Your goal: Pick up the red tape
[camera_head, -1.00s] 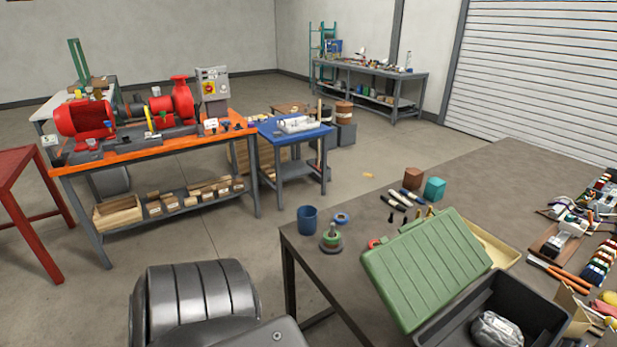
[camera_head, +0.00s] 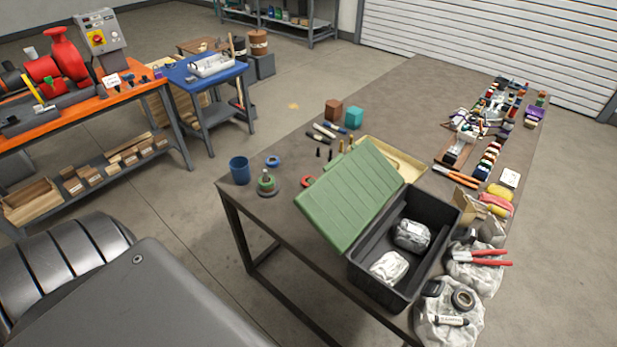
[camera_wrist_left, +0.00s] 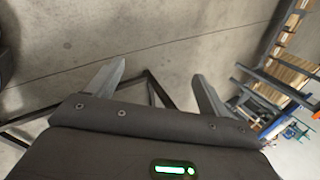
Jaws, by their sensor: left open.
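A red ring that looks like the red tape (camera_head: 308,182) lies on the brown table, partly hidden behind the open green lid. A blue tape ring (camera_head: 273,161) lies a little farther back on the same table. No tape shows between the fingers. Neither gripper shows in the head view. My right gripper is in no view.
The brown table (camera_head: 400,105) carries a blue cup (camera_head: 239,170), a stand with green rings (camera_head: 267,184), and a black box (camera_head: 375,262) with a green lid (camera_head: 348,195). Pliers (camera_head: 482,258) and several tools lie along the right side. The orange pump bench (camera_head: 140,88) stands left.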

